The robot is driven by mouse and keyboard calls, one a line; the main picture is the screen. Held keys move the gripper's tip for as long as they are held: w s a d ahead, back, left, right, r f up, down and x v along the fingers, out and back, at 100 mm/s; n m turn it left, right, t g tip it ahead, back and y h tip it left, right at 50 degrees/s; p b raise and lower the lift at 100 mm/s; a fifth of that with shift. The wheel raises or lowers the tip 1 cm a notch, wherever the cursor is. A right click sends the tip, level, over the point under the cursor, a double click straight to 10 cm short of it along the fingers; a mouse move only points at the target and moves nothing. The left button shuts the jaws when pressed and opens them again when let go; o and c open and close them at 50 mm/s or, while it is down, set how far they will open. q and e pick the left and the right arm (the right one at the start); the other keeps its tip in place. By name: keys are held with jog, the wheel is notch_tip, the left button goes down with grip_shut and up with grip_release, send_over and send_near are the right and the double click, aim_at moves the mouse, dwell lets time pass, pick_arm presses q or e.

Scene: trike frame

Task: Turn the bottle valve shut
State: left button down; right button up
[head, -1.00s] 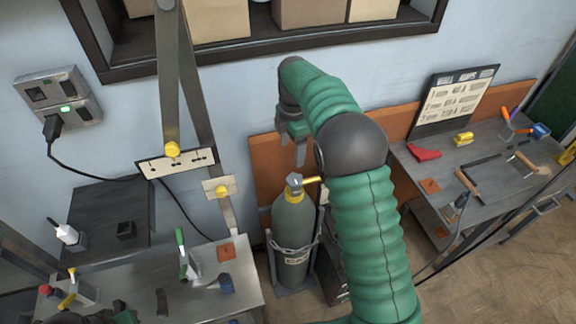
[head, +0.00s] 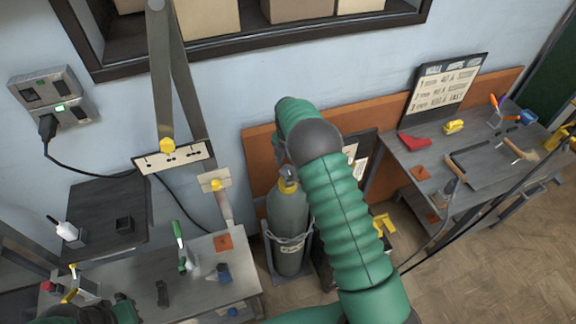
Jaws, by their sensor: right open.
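The grey gas bottle (head: 289,220) stands upright in a rack against the wall, with a chain around it. The bottle valve (head: 289,176) is at its top, grey with a yellow collar. The yellow part that stuck out to its right is hidden behind my right arm. My right gripper (head: 279,152) is open, just above and beside the valve. My forearm hides much of it, and I cannot tell whether it touches the valve. Part of my left arm's green end (head: 118,310) shows at the bottom left edge; its jaws are not clear.
A metal workbench (head: 205,285) with clamps is at the lower left. A right-hand bench (head: 400,160) holds tools and a sign board (head: 447,84). A yellow object (head: 383,224) sits low, right of my arm. An orange panel (head: 262,150) stands behind the bottle.

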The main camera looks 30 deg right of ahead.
jog(key=shift+f, duration=0.15)
jog(key=c, duration=1.4)
jog(key=shift+o, duration=0.2)
